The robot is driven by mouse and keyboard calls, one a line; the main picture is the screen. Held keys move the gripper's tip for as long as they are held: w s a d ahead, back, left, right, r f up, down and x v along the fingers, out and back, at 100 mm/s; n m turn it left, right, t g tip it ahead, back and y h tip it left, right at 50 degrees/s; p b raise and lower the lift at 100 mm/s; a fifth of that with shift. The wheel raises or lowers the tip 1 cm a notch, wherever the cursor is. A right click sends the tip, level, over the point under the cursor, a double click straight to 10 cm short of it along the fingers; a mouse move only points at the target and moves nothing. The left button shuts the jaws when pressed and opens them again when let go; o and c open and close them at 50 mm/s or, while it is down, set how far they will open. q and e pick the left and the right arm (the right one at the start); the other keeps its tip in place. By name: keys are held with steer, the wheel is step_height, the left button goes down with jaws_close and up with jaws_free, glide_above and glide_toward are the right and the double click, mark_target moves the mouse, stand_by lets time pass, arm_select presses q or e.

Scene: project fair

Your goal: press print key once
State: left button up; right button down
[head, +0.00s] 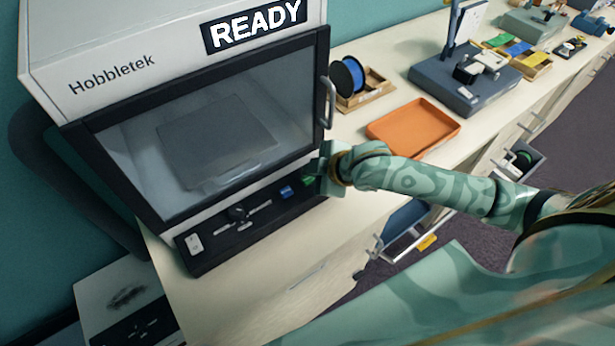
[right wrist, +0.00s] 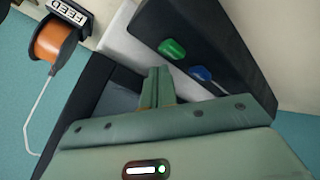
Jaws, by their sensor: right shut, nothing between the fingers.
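The printer (head: 110,75), marked Hobbletek, stands at the left with READY on its display (head: 254,25). Its dark front panel (head: 262,222) carries a green key (head: 309,181) and a blue key (head: 286,192) near the right end. I cannot read which one is the print key. My right gripper (head: 318,175) is shut and empty, just in front of the panel's right end, close to the green key. In the right wrist view the shut fingers (right wrist: 156,88) lie beside the green key (right wrist: 172,48) and the blue key (right wrist: 201,73); contact is not visible. My left gripper is out of view.
The panel also has a slider-like control (head: 238,213) and a white switch (head: 194,244). An orange tray (head: 413,127) and a blue spool (head: 347,76) on a wooden stand are right of the printer. An orange spool (right wrist: 52,40) shows in the right wrist view.

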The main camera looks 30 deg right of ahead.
mark_target(312, 181)
steer(key=shift+f, duration=0.35)
steer(key=shift+f, duration=0.5)
stand_by(0.7)
stand_by(0.4)
steer(key=shift+r+p, duration=0.9)
steer(key=shift+p, duration=0.55)
step_height(312, 181, up, 5)
steer(key=p, duration=0.6)
steer(key=shift+r, duration=0.1)
